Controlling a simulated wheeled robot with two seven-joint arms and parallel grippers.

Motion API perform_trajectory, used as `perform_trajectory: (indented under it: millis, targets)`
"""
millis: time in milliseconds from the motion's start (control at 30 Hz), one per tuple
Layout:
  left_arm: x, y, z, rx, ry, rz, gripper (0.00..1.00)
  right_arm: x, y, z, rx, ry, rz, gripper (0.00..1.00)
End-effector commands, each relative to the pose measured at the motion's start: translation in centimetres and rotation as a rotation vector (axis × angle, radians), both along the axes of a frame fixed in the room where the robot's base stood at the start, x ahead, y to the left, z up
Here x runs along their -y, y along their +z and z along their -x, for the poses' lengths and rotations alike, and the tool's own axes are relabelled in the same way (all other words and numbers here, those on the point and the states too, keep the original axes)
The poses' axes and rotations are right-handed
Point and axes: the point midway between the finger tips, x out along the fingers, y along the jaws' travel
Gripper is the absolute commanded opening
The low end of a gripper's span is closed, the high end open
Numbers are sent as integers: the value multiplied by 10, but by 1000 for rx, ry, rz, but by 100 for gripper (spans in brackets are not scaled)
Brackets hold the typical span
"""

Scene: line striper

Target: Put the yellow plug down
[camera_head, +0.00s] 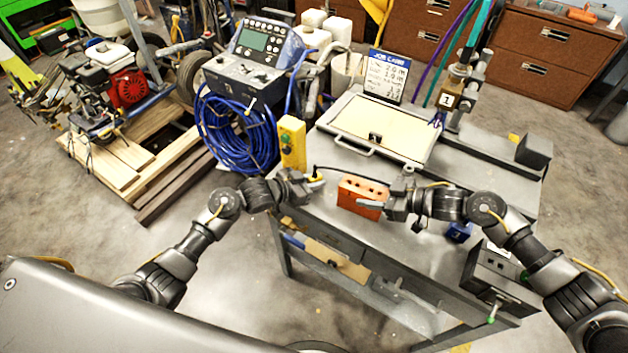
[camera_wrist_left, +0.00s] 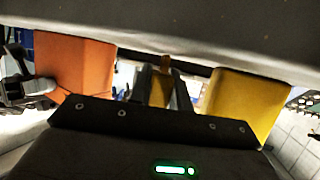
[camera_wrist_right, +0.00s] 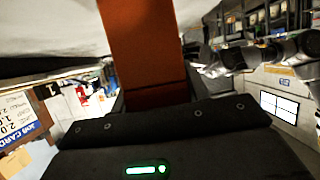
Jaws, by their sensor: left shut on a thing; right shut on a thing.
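The yellow plug (camera_head: 316,179) is small and sits at the tips of my left gripper (camera_head: 311,184), which is shut on it above the near left part of the grey bench. In the left wrist view the plug (camera_wrist_left: 160,86) shows between the fingers, partly hidden. A dark cable runs from near the plug toward the orange block (camera_head: 362,196), which has holes in its top. My right gripper (camera_head: 376,204) is shut on that block. The block (camera_wrist_right: 144,45) fills the space between the fingers in the right wrist view. I cannot tell whether the plug touches the bench.
A yellow control box (camera_head: 292,143) with buttons stands just behind my left gripper. A cream board (camera_head: 385,128) with a handle lies behind the block, with a job card (camera_head: 387,77) beyond. A dark box (camera_head: 497,272) is at the bench's right front. Some grey benchtop (camera_head: 400,245) is bare.

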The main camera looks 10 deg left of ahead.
Motion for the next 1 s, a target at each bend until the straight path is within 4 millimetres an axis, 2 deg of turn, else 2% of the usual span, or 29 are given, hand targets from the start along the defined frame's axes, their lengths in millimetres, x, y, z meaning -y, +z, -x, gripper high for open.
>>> perform_trajectory:
  millis: [33, 67, 200, 567, 667, 1000]
  targets:
    - [0, -2, 0, -1, 0, 0, 0, 0, 0, 0, 0, -1, 0, 8]
    - [0, -1, 0, -1, 0, -1, 23, 0, 0, 0, 0, -1, 0, 8]
    - [0, -1, 0, 0, 0, 0, 41, 0, 0, 0, 0, -1, 0, 8]
    - [-1, 3, 1, 1, 0, 1, 41, 0, 0, 0, 0, -1, 0, 8]
    - [-10, 7, 11, 1, 0, -2, 41, 0, 0, 0, 0, -1, 0, 8]
    - [-52, 34, 61, 0, -1, -4, 41, 0, 0, 0, 0, 0, 0, 8]
